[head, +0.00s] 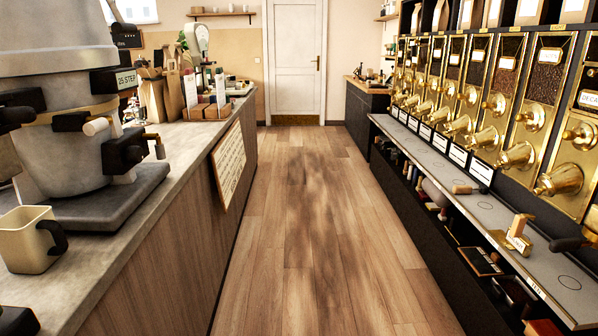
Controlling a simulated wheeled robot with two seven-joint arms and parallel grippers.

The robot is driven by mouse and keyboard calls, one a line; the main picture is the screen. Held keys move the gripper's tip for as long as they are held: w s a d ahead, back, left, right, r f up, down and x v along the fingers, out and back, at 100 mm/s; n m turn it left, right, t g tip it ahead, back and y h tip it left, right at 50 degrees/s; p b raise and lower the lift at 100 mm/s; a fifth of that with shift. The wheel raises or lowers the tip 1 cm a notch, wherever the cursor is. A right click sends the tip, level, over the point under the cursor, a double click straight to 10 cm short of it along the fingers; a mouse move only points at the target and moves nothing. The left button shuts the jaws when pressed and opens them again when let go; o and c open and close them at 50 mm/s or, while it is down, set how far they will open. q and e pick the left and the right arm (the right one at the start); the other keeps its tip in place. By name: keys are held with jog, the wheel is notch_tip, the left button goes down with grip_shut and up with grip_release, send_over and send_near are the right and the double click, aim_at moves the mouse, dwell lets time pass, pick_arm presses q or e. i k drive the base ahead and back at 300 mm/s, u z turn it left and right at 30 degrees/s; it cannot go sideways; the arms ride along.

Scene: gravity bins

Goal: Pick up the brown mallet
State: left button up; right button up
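I cannot make out the brown mallet for sure. A small brown wooden piece with a dark end (466,188) lies on the grey ledge (425,157) under the brass dispensers at the right; it is too small to tell if it is the mallet. A dark rounded object (568,243) lies at the right edge. Neither of my grippers can be made out in the head view.
A wooden-floored aisle (305,215) runs clear to a white door (295,60). At left, a counter (115,225) holds a large grey machine (60,130) and a cream mug (30,240). Brass gravity bins (515,90) line the right, above a dark lower shelf with mixed items (480,260).

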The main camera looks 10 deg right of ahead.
aim_at(483, 189)
jog(key=z, duration=0.25)
jog(key=i, duration=2.7)
jog(key=z, duration=1.45)
jog(key=i, duration=2.1)
jog(key=z, duration=0.45)
